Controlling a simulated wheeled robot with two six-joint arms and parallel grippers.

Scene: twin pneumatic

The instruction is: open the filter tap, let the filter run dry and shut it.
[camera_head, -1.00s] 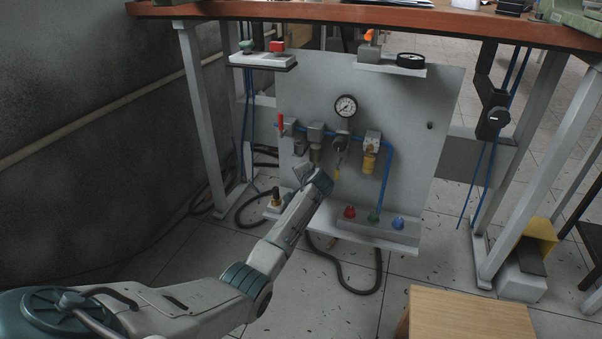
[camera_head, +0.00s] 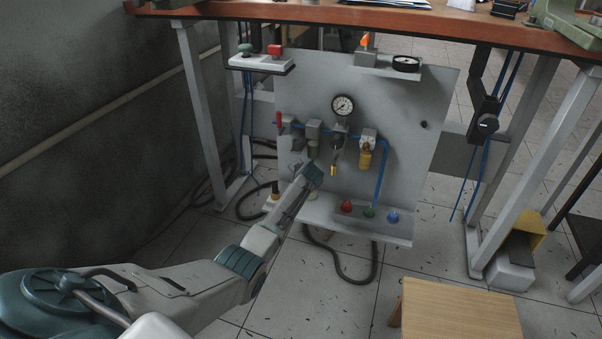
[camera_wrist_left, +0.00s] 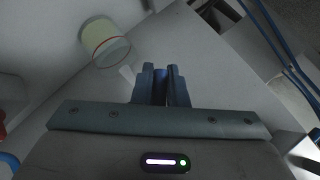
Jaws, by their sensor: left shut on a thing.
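The filter (camera_head: 313,148) hangs on the grey panel, left of the round gauge; my wrist covers the space below it. In the left wrist view a clear bowl (camera_wrist_left: 103,42) with a red ring and pale yellowish tint, apparently the filter's, is up and left of my fingers. A small pale piece (camera_wrist_left: 127,74) lies between bowl and fingers. My left gripper (camera_wrist_left: 160,86) is shut on a narrow dark blue thing, probably the filter tap; the fingers cover most of it. In the head view my left wrist (camera_head: 312,176) hides the fingertips. My right gripper is not in view.
The panel (camera_head: 430,90) also carries a gauge (camera_head: 343,106), a red-handled valve (camera_head: 279,120) and a yellow bowl (camera_head: 365,158). Red, green and blue knobs (camera_head: 370,212) sit on the lower shelf. A wooden stool (camera_head: 460,312) stands at lower right.

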